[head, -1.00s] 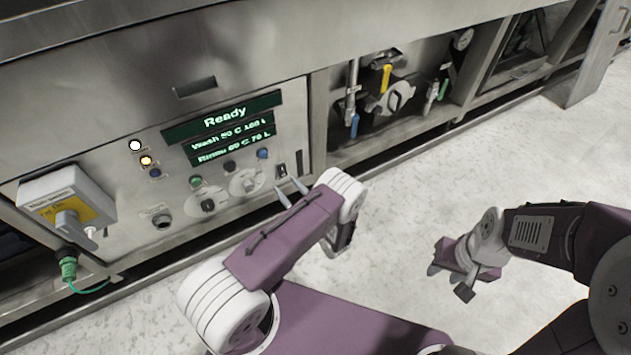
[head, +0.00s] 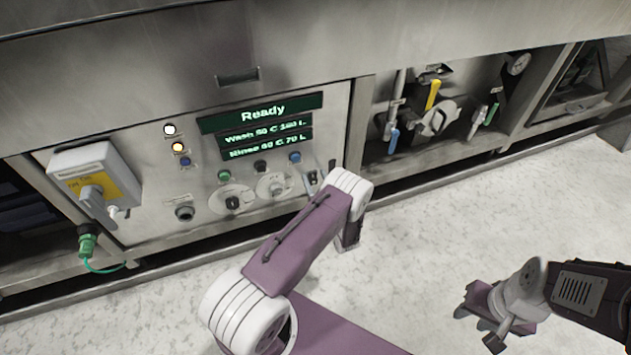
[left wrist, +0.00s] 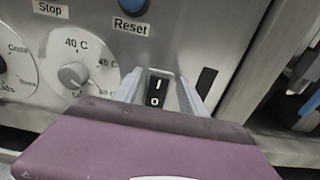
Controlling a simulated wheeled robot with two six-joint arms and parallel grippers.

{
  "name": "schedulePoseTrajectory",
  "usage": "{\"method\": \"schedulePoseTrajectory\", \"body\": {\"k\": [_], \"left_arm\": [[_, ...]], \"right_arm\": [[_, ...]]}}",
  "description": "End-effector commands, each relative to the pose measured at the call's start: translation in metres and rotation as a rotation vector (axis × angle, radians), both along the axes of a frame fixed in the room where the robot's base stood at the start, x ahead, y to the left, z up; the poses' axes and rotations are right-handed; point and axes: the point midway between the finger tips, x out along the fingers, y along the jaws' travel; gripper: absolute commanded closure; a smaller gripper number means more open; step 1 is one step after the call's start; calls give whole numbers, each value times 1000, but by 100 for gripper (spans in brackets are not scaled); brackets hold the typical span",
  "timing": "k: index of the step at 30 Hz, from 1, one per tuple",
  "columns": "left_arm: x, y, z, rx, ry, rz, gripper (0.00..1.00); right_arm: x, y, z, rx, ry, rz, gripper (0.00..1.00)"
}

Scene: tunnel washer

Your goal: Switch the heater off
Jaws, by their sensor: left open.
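A black rocker switch (left wrist: 156,92) marked I above and O below sits on the steel control panel (head: 150,215). I cannot read a heater label on it or tell which half is pressed in. In the head view the switch (head: 312,179) is partly covered by my left gripper (head: 321,182). In the left wrist view the two fingers of my left gripper (left wrist: 160,90) are apart, one on either side of the switch. I cannot tell whether they touch the panel. My right gripper (head: 483,322) hangs over the floor at the lower right, apparently open and empty.
The display (head: 262,112) reads Ready, with wash and rinse lines below. A temperature dial (left wrist: 73,75) and blue Reset button (left wrist: 134,28) are near the switch. A grey isolator box (head: 92,168) stands out at the left. Valves (head: 432,95) fill the bay to the right.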

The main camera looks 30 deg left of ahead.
Motion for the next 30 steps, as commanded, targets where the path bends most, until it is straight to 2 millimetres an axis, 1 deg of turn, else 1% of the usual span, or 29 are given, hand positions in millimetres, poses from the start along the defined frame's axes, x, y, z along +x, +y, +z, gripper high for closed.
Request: {"method": "schedulePoseTrajectory", "body": {"k": [2, 3, 5, 6, 8, 11, 13, 17, 18, 22, 25, 30], "left_arm": [[0, 0, 0, 0, 0, 0, 51], [0, 0, 0, 0, 0, 0, 56], [0, 0, 0, 0, 0, 0, 73], [0, 0, 0, 0, 0, 0, 84], [0, 0, 0, 0, 0, 0, 100], [0, 0, 0, 1, -1, 0, 100], [-1, -1, -6, 17, -14, 0, 100], [-3, -3, -19, 120, -101, 1, 100], [-3, -3, -21, 158, -135, 1, 100], [-5, -5, -22, 260, -222, 2, 100], [-5, -5, -19, 307, -264, 1, 100], [-5, -6, -14, 331, -283, 1, 100]], "right_arm": [[0, 0, 0, 0, 0, 0, 64], [0, 0, 0, 0, 0, 0, 64], [0, 0, 0, 0, 0, 0, 64], [0, 0, 0, 0, 0, 0, 64], [0, 0, 0, 0, 0, 0, 64], [0, 0, 0, 0, 0, 0, 64], [0, 0, -8, 0, 0, 0, 64], [0, 0, -39, 0, 0, 0, 64], [0, 0, -49, 0, 0, 0, 64], [0, 0, -72, 0, 0, 0, 64], [0, 0, -80, 0, 0, 0, 64], [0, 0, -80, 0, 0, 0, 64]]}}
